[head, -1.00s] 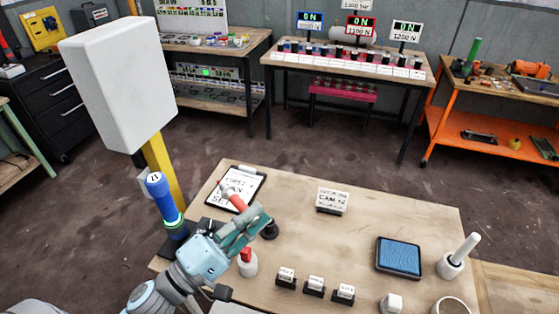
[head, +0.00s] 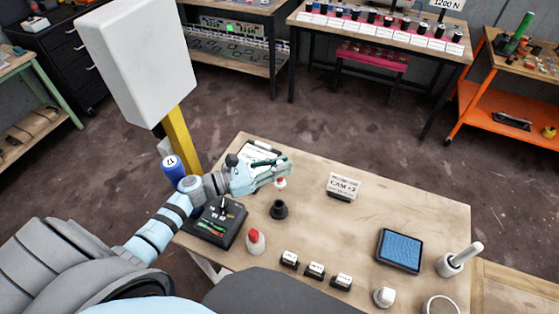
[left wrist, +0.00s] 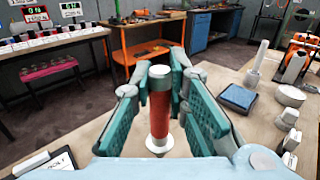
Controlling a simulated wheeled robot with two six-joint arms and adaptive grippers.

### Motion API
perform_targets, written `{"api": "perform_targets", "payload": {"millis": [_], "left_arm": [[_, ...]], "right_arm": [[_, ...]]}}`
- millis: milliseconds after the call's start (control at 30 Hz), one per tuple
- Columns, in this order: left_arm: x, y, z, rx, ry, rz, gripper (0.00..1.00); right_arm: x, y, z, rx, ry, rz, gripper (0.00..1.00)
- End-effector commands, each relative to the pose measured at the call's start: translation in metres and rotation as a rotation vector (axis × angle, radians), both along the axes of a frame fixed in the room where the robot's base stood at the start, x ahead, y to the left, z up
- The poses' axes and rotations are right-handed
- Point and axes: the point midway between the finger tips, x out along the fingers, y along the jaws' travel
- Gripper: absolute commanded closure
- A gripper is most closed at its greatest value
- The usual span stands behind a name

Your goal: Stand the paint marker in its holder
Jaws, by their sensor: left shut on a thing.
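My left gripper (head: 276,172) is shut on the paint marker (left wrist: 160,112), which has a red body, a grey-green upper end and a white lower end. In the left wrist view the marker stands about upright between the green finger pads. In the head view only its red and white lower part (head: 280,183) shows below the fingers. The black round holder (head: 279,209) stands on the table, nearer to me than the marker and apart from it. I cannot make out the holder in the left wrist view. My right gripper is not in view.
A clipboard (head: 247,153) lies behind my gripper. A black control box (head: 216,222), a red-topped white bottle (head: 255,240) and several small label blocks (head: 315,270) are nearer. The CAM sign (head: 343,186) and blue pad (head: 400,250) are to the right. The mid-table is clear.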

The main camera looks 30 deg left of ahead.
Motion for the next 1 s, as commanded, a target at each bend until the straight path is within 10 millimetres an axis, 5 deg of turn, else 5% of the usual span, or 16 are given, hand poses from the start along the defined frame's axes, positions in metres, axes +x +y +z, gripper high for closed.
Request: {"api": "perform_targets", "payload": {"millis": [267, 800, 1000], "left_arm": [[-0.001, 0.001, -0.001, -0.002, 0.004, 0.001, 1.00], [-0.002, 0.001, -0.092, -0.002, 0.004, 0.001, 1.00], [-0.002, 0.001, -0.108, -0.002, 0.003, 0.002, 1.00]], "right_arm": [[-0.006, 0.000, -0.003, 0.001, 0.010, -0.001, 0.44], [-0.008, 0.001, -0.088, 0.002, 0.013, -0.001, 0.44], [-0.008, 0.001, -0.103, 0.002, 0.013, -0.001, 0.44]]}}
